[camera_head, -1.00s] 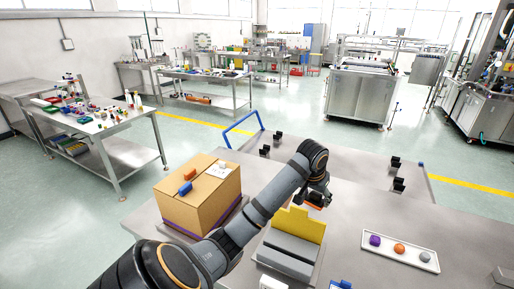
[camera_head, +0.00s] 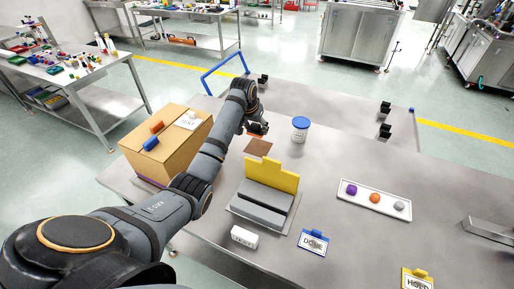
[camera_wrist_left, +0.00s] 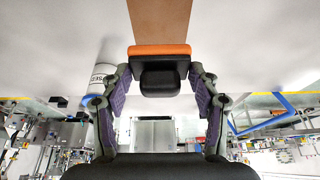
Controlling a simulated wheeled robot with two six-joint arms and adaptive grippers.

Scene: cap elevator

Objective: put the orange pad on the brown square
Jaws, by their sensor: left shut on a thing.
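The orange pad (camera_wrist_left: 160,50) is an orange slab with a black handle block. My left gripper (camera_head: 257,128) is shut on it, and in the wrist view my left gripper's fingers (camera_wrist_left: 160,85) stand on both sides of the black handle. The brown square (camera_head: 258,147) lies flat on the steel table behind the yellow stand. The gripper and pad are close to its far side in the head view. The brown square also shows in the wrist view (camera_wrist_left: 160,18), directly beyond the orange face. I cannot tell whether pad and square touch. My right gripper is out of view.
A blue-lidded white jar (camera_head: 300,130) stands right of the brown square. The grey and yellow stand (camera_head: 270,187) is in front. A cardboard box (camera_head: 168,150) is at left. The table's right middle is mostly clear.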

